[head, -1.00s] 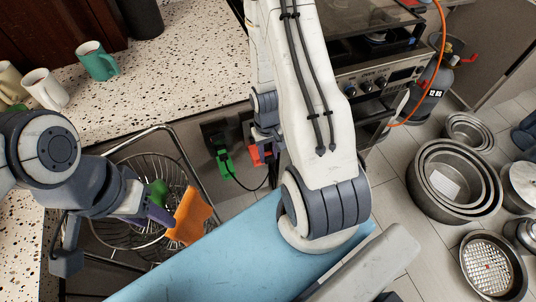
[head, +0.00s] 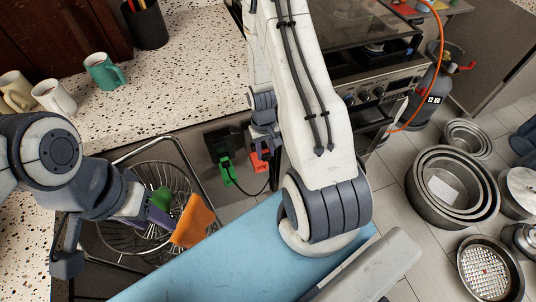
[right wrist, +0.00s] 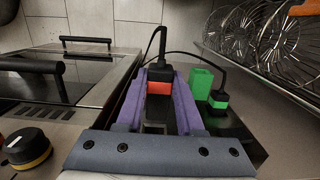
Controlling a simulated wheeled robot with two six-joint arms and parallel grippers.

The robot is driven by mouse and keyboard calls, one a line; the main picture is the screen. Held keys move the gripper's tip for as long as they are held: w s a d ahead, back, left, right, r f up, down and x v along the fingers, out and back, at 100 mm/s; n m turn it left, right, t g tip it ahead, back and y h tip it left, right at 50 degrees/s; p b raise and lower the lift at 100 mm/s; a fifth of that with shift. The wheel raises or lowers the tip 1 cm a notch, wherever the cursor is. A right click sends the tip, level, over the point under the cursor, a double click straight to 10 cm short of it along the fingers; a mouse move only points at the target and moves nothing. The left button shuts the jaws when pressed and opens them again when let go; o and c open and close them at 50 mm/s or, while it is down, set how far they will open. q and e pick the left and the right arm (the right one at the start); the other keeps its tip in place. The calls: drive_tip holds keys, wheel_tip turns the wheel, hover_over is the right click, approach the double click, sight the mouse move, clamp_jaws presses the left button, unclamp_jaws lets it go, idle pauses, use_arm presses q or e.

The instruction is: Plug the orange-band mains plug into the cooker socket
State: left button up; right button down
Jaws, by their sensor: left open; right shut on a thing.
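My right gripper (right wrist: 160,100) is shut on the orange-band plug (right wrist: 159,88), which has a black body and a cable rising from its top. In the head view the plug's orange part (head: 258,163) shows beside my right arm, which hides much of that gripper. A dark panel lies below and around the fingers in the right wrist view; I cannot tell the cooker socket's opening or whether the plug's pins are in it. A green-band plug (right wrist: 219,99) stands to the right of the held plug. My left gripper (head: 152,210) is open over the wire rack.
A green block (right wrist: 202,82) stands by the green-band plug. An orange piece (head: 192,222) is by my left gripper, over the wire rack (head: 185,160). Mugs (head: 103,71) stand on the speckled counter. The cooker (head: 375,75) is behind my right arm; pans (head: 430,205) lie on the floor.

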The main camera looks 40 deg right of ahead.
drive_tip(key=shift+w+d, duration=0.15)
drive_tip(key=shift+w, duration=0.45)
drive_tip(key=shift+w+d, duration=0.15)
drive_tip(key=shift+w, duration=0.4)
drive_tip(key=shift+p, duration=0.35)
idle(0.7)
drive_tip(key=shift+w+d, duration=0.15)
drive_tip(key=shift+w, duration=0.45)
drive_tip(key=shift+w+d, duration=0.15)
drive_tip(key=shift+w, duration=0.4)
drive_tip(key=shift+w+d, duration=0.1)
drive_tip(key=shift+w, duration=0.2)
drive_tip(key=shift+w+d, duration=0.2)
drive_tip(key=shift+w, duration=0.5)
drive_tip(key=shift+s, duration=0.1)
drive_tip(key=shift+s+a, duration=0.25)
drive_tip(key=shift+s, duration=0.55)
drive_tip(key=shift+s+a, duration=0.2)
drive_tip(key=shift+s, duration=0.6)
